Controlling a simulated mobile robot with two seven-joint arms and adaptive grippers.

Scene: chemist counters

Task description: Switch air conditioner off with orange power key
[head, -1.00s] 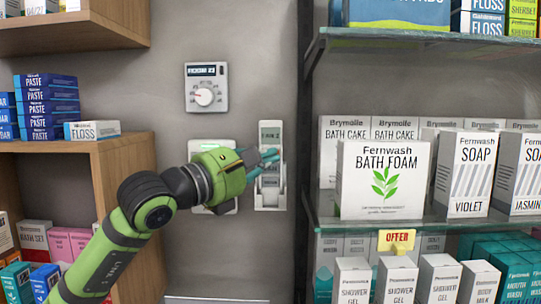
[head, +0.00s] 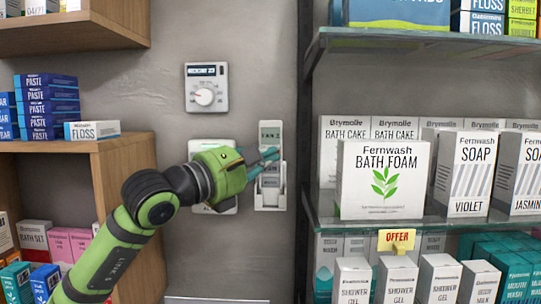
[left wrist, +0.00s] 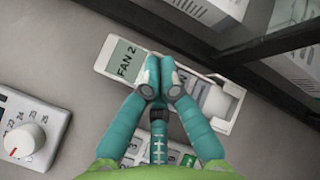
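My left gripper (head: 268,158) is in front of a white handheld remote (head: 270,134) in a white wall holder (head: 270,201). In the left wrist view the remote's grey-green display (left wrist: 125,62) reads FAN 2. The teal fingertips (left wrist: 163,82) are together over the remote's middle and hide its keys; whether they touch it I cannot tell. A second white wall unit (head: 207,147) with a display is mostly behind my gripper. Its dark-marked keys (left wrist: 135,152) show partly between the fingers. No orange key is visible. My right gripper is not in view.
A wall controller with a dial (head: 205,88) is above the gripper. A dark upright (head: 304,120) and glass shelves with boxes, including bath foam (head: 383,178), stand close on the right. A wooden shelf (head: 125,165) is at left. Bare wall lies below.

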